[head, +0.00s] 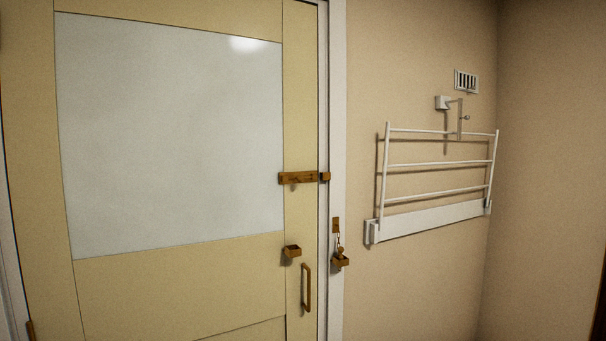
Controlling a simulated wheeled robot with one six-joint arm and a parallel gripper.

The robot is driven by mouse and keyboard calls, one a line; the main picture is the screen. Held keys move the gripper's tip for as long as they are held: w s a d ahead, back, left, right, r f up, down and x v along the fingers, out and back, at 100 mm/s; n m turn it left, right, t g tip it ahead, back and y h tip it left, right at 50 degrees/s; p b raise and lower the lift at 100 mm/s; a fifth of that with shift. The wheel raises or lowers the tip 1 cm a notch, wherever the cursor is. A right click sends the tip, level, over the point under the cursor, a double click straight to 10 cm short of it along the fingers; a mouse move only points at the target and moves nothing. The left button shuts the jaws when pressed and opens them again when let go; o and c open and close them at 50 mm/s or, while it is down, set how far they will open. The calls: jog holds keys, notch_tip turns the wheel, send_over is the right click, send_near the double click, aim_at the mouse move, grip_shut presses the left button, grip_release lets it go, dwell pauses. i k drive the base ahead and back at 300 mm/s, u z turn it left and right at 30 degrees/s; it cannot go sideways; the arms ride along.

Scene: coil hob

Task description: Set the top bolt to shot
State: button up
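The top bolt (298,177) is a brass-coloured bolt lying level near the right edge of the cream door (170,285), beside the lower right part of the pale panel. Its small brass keeper (325,177) sits just to the right, at the white frame. The bolt's end lies close to the keeper; at this size I cannot tell whether the bar enters it. The door looks closed against the frame. My gripper is not in view.
Below the bolt, a brass box-like fitting (292,251) and an upright pull handle (307,287) stick out from the door. A brass plate (336,225) and small holder (340,261) are on the frame. A white wall rack (435,165) projects at right.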

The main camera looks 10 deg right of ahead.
aim_at(300, 179)
jog(key=k, duration=0.6)
jog(key=u, duration=0.75)
jog(key=i, duration=1.7)
jog(key=z, duration=0.6)
